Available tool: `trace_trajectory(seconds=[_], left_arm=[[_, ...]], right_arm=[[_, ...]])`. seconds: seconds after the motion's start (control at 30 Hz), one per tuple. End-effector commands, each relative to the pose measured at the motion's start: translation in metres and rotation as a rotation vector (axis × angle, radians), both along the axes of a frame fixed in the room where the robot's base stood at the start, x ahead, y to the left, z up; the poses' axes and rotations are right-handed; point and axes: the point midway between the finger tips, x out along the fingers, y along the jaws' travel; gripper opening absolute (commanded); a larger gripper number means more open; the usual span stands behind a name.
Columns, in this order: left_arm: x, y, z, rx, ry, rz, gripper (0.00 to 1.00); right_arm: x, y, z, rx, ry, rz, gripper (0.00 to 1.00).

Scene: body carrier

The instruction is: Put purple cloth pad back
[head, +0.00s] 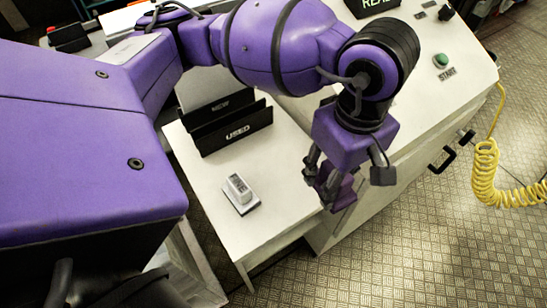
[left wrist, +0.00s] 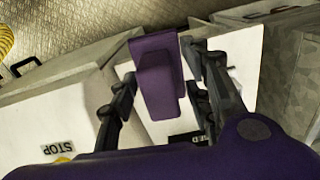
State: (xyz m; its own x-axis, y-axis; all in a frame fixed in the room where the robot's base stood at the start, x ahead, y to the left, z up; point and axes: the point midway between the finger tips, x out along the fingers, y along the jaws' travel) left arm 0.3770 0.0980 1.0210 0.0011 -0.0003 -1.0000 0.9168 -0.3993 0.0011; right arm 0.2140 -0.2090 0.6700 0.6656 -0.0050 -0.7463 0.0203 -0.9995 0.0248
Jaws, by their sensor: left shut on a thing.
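The purple cloth pad (head: 341,194) hangs below my left gripper (head: 338,178), past the edge of the white table in the head view. In the left wrist view the pad (left wrist: 158,85) lies between the two dark fingers of the left gripper (left wrist: 157,78), which is shut on it. A black holder with slots labelled NEW and USED (head: 232,131) stands on the white table, left of the gripper. My arm hides part of the area behind the holder. My right gripper is not in view.
A small grey-white block (head: 238,188) sits on a flat plate on the white table (head: 272,205), in front of the holder. A console with a green START button (head: 440,61) is at the right. A yellow coiled hose (head: 486,165) hangs at its side.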

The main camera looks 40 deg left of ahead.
Motion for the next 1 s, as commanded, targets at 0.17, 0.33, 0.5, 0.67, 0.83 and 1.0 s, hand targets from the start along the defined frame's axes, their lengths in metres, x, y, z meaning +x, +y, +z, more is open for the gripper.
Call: trace_trajectory(seconds=[0.17,0.33,0.5,0.67,0.83,1.0], left_arm=[[0.012,0.022,-0.010,0.004,0.002,0.009,0.11],[0.035,0.058,-0.027,0.004,0.000,0.011,0.11],[0.053,0.089,-0.054,0.004,0.004,0.007,0.11],[0.064,0.105,-0.079,0.002,0.002,0.004,0.11],[0.070,0.112,-0.090,0.000,0.001,0.001,0.11],[0.074,0.121,-0.103,0.002,0.002,0.003,0.11]], right_arm=[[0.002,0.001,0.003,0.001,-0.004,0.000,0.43],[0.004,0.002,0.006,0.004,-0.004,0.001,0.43],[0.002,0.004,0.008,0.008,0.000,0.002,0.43],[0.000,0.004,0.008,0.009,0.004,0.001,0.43],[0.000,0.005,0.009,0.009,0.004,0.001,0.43],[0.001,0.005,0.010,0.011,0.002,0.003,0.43]])
